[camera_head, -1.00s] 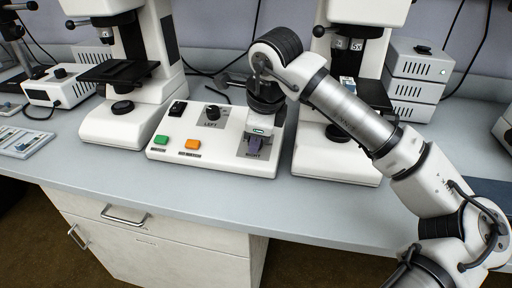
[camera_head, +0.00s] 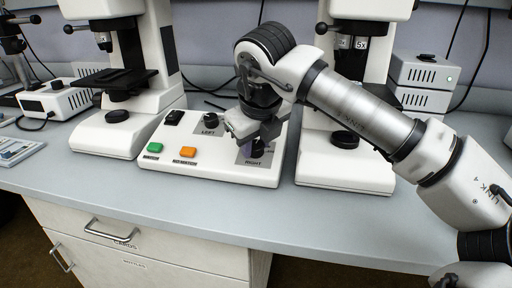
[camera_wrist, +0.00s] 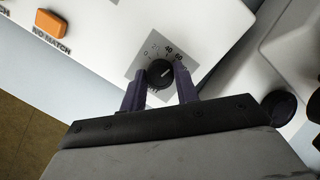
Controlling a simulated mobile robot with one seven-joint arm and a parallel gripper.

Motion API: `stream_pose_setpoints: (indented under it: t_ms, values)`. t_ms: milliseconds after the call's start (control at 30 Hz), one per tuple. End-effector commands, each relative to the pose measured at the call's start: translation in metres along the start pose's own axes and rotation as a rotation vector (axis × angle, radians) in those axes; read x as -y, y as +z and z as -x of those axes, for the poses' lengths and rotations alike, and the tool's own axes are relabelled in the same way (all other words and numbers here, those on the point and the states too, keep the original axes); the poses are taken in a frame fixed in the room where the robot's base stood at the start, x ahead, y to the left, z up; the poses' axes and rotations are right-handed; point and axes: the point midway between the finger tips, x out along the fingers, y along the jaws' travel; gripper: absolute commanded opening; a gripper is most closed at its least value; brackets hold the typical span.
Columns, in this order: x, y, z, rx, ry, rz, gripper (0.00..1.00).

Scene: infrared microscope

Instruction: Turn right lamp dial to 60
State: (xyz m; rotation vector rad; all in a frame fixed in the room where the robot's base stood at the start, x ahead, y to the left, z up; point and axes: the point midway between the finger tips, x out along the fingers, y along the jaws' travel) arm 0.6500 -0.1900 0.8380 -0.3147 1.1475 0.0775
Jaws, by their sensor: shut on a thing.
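The right lamp dial (camera_wrist: 160,73) is a round black knob on a grey scale plate in the wrist view. The scale shows 40 and 60 at its upper right. The dial's pale mark points to the upper right, roughly toward 60; the exact reading is hard to tell. My gripper (camera_wrist: 161,77) has one purple finger on each side of the dial and is shut on it. In the head view my gripper (camera_head: 257,142) reaches down over the RIGHT label, and partly hides the dial.
The white control box (camera_head: 215,176) also carries the LEFT dial (camera_head: 210,121), a green button (camera_head: 154,148), an orange button (camera_head: 188,152) and a black switch (camera_head: 174,117). Microscopes stand on both sides, the right one (camera_head: 345,174) close to my arm. The bench front is clear.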

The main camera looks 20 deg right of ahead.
Motion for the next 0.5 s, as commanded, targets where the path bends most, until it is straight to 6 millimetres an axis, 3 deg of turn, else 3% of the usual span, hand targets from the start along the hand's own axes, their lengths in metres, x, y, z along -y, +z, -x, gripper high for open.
stream_pose_setpoints:
  t_ms: [500]
  values:
    - [-0.0004, -0.0014, -0.0004, -0.006, -0.011, -0.056, 0.08]
